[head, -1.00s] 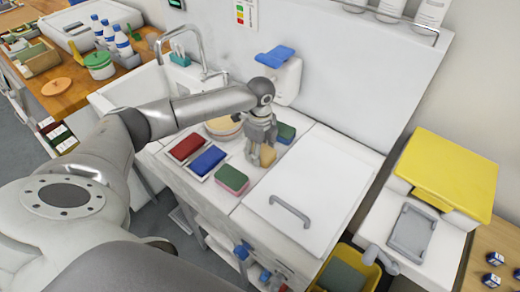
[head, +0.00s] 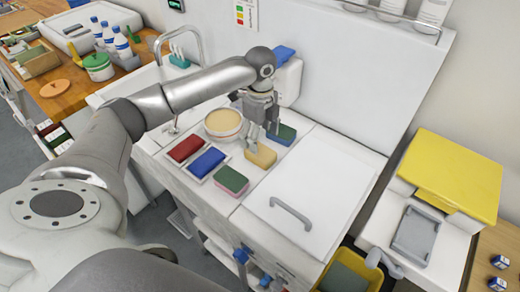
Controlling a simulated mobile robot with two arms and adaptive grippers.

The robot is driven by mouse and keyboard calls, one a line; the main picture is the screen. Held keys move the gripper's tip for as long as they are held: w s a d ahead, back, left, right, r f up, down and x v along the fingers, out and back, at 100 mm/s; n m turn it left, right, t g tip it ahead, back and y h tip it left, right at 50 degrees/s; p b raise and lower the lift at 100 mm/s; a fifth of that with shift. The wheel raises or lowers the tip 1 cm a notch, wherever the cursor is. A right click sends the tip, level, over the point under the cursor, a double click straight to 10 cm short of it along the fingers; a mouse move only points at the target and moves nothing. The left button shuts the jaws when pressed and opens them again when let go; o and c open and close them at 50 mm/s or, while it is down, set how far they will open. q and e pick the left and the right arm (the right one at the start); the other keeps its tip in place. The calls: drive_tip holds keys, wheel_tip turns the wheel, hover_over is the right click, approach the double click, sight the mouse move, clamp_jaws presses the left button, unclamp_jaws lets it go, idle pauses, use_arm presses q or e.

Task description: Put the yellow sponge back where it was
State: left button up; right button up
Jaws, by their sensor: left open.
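The yellow sponge (head: 262,157) lies flat on the white counter, between a green-and-pink sponge (head: 231,180) and a dark green-and-blue sponge (head: 282,135). My left gripper (head: 262,140) is open and empty, pointing down just behind the yellow sponge. Its fingers overlap the sponge's back edge in the picture; I cannot tell whether they touch it. My right gripper is out of view.
A red pad (head: 185,148) and a blue pad (head: 208,161) lie in shallow white holders to the left. A round tub (head: 222,122) stands behind them. A white lid with a grey handle (head: 290,213) covers the counter to the right. A sink with a tap (head: 186,42) is behind left.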

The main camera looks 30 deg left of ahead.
sight(260, 151)
use_arm(q)
wheel_tip(260, 151, up, 5)
drive_tip(key=shift+f+b, duration=0.1)
drive_tip(key=shift+b, duration=0.2)
idle(0.4)
